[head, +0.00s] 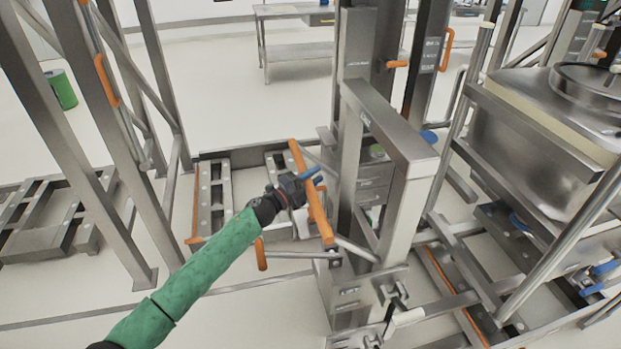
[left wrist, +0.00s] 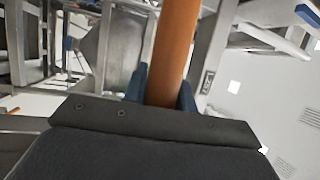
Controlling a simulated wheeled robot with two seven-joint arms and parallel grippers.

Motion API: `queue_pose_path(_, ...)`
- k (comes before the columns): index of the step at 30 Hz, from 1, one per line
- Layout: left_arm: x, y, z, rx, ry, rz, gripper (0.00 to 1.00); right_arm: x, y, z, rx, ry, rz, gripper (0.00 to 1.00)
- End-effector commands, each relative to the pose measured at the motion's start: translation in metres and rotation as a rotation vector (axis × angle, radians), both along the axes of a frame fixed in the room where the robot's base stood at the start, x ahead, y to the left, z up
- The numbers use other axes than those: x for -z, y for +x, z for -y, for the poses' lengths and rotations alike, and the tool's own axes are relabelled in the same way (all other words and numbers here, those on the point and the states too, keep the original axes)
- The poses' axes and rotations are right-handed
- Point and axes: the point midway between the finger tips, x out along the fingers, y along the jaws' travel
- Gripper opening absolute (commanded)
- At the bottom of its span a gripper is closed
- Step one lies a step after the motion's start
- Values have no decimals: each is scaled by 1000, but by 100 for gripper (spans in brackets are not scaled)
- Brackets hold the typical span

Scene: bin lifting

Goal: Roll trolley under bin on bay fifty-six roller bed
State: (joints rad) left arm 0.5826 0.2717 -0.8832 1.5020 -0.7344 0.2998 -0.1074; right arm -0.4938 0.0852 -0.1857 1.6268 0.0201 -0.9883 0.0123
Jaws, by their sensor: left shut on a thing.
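My left gripper (head: 310,187), on a green-sleeved arm, is shut on an orange handle bar (head: 317,212) of the steel lift trolley (head: 410,148). In the left wrist view the orange bar (left wrist: 174,50) runs up from between the blue fingers. A steel bin (head: 540,115) with a round lid sits in a frame on the right. The trolley's column stands left of the bin, with a visible gap between column and bin. Steel roller-bed rails (head: 212,195) lie on the floor at the left behind my arm. My right gripper is not in view.
Steel uprights with orange grips (head: 106,80) stand at the left. A steel table (head: 295,15) stands at the back, and a green drum (head: 61,90) at the far left. The pale floor (head: 230,100) between is open.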

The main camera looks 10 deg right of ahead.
Motion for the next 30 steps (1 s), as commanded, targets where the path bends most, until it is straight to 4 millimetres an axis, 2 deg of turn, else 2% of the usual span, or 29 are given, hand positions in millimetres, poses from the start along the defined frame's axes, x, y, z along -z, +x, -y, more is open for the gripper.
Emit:
queue_pose_path(1, 7, -2, 0, 2, 5, -6, 0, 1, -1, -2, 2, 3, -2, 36)
queue_pose_path(7, 7, -2, 0, 1, 5, -7, 0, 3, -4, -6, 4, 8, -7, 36)
queue_pose_path(8, 7, -2, 0, 1, 5, -7, 33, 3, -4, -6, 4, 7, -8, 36)
queue_pose_path(10, 6, -2, 0, 1, 4, -5, 47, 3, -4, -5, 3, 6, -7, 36)
queue_pose_path(11, 6, -1, 0, 1, 4, -5, 49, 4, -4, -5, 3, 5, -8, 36)
queue_pose_path(20, 3, -1, -2, -1, 2, -2, 49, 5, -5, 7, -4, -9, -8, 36)
queue_pose_path(24, 7, -4, -11, -2, 4, -2, 49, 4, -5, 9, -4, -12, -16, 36)
queue_pose_path(27, 10, -10, -23, -1, 4, -1, 49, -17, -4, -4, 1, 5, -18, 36)
queue_pose_path(30, 13, -17, -34, -1, 4, -2, 49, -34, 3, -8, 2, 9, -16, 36)
